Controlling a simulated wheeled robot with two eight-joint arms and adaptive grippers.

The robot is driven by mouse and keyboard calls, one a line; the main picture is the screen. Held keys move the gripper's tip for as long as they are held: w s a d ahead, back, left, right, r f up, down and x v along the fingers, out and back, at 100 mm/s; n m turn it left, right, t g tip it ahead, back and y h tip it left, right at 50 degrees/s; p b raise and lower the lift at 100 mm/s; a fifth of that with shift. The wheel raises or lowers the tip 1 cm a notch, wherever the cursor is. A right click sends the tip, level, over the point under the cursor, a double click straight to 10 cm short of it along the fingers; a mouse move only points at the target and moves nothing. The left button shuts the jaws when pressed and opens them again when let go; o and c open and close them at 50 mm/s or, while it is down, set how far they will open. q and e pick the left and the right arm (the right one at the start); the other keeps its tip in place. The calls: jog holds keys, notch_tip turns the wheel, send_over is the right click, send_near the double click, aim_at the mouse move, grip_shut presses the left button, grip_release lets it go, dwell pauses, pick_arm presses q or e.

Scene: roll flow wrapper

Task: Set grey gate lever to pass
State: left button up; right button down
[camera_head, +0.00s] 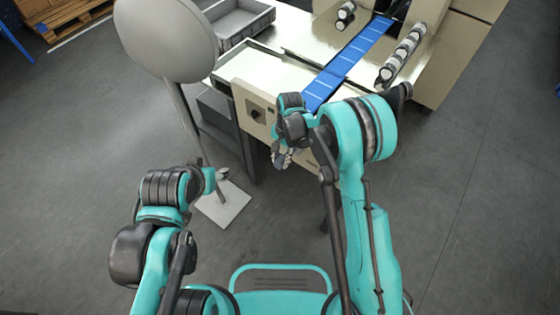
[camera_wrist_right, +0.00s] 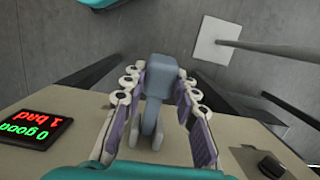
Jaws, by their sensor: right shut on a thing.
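The grey gate lever (camera_wrist_right: 161,76) shows in the right wrist view, its block-like head standing out from the beige machine panel. My right gripper (camera_wrist_right: 160,98) is around it, shut on it, with one finger on each side. In the head view my right gripper (camera_head: 282,158) is at the front panel's lower edge, and the lever there cannot be made out clearly. My left gripper (camera_head: 222,174) is at the left, away from the machine; its fingers are too small and hidden to tell their state. The lever's pass marking is not visible.
A display (camera_wrist_right: 36,130) reads "1 bad" and "0 good". A black knob (camera_head: 256,113) sits on the panel. A blue conveyor belt (camera_head: 345,62) runs across the machine. A stand with a round disc (camera_head: 166,38) and a square foot (camera_head: 222,204) is nearby at left.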

jog(key=shift+w+d+r+g+y, duration=0.15)
jog(key=shift+w+r+g+y, duration=0.1)
jog(key=shift+r+g+y, duration=0.25)
jog(key=shift+w+d+r+g+y, duration=0.2)
jog(key=shift+r+g+y, duration=0.1)
jog(key=shift+r+g, duration=0.25)
jog(key=shift+f, duration=0.1)
jog(key=c, duration=1.2)
grip_release()
jog(key=shift+o, duration=0.2)
jog(key=v, duration=1.2)
jog(key=shift+a, duration=0.1)
